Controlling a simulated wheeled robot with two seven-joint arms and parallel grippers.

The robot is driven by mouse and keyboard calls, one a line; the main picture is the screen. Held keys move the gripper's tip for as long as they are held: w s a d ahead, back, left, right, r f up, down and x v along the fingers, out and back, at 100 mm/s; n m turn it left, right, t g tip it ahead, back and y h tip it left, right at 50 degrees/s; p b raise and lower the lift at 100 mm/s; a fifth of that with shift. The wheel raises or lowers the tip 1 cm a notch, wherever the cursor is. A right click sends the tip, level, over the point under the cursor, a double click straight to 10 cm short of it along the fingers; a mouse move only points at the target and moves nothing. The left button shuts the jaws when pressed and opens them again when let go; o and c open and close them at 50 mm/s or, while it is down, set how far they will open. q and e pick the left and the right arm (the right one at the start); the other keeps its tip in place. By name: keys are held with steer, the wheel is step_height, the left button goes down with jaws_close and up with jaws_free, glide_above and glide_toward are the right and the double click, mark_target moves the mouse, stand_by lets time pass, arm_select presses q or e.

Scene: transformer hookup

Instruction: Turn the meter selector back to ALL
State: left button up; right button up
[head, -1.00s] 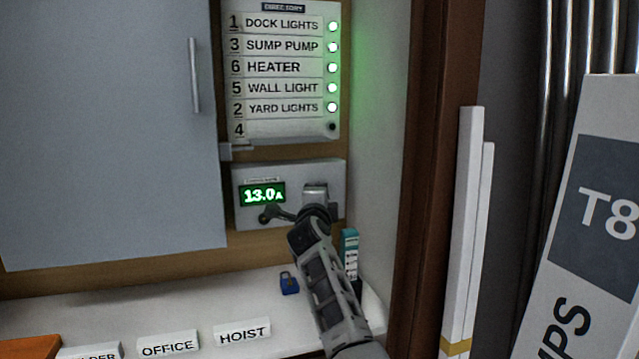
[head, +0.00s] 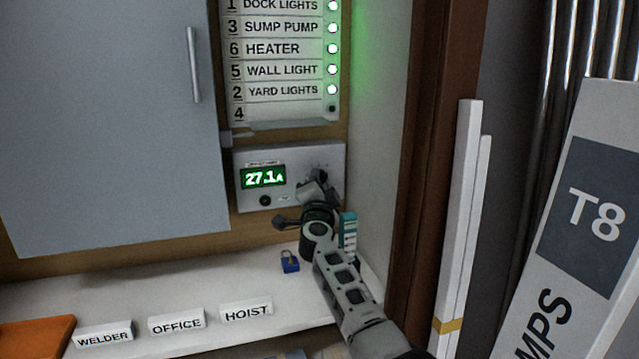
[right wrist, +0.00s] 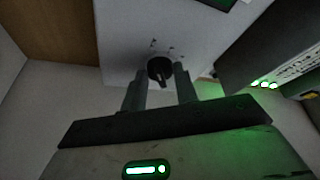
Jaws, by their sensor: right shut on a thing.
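The meter (head: 226,190) is a light grey box on the wooden back panel, and its green display (head: 263,177) reads 27.1 A. Its selector knob (right wrist: 160,70) is round and black, with small marks around it in the right wrist view. My right gripper (right wrist: 160,78) has one finger on each side of the knob and is shut on it. In the head view my right gripper (head: 316,187) covers the knob, so its pointer cannot be read there. The position labels are too small to read. My left gripper is not in view.
Above the meter is the directory (head: 282,70) with lit green-white lamps; row 4 is dark. A blue padlock (head: 289,262) and a teal object (head: 348,232) are near my right arm. Tags WELDER, OFFICE and HOIST (head: 246,312) stand on the shelf (head: 205,285).

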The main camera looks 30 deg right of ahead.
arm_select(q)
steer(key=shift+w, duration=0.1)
arm_select(e)
steer(key=o, duration=1)
steer(key=shift+c, duration=0.2)
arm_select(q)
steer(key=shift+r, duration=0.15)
arm_select(e)
steer(key=r+p, duration=0.2)
steer(key=r, duration=0.1)
steer(key=r+p, duration=0.2)
steer(key=shift+s+a, duration=0.2)
steer(key=shift+s, duration=0.05)
arm_select(q)
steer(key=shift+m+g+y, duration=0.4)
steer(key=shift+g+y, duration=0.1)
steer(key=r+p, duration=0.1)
steer(key=p, duration=0.2)
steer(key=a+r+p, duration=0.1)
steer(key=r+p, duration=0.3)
steer(key=p, duration=0.1)
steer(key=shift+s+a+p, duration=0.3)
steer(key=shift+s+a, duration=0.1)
arm_select(e)
steer(key=s+a+r, duration=0.6)
steer(key=s+r, duration=0.2)
steer(key=s, duration=0.3)
steer(key=shift+s+a, duration=0.25)
steer(key=shift+s, duration=0.1)
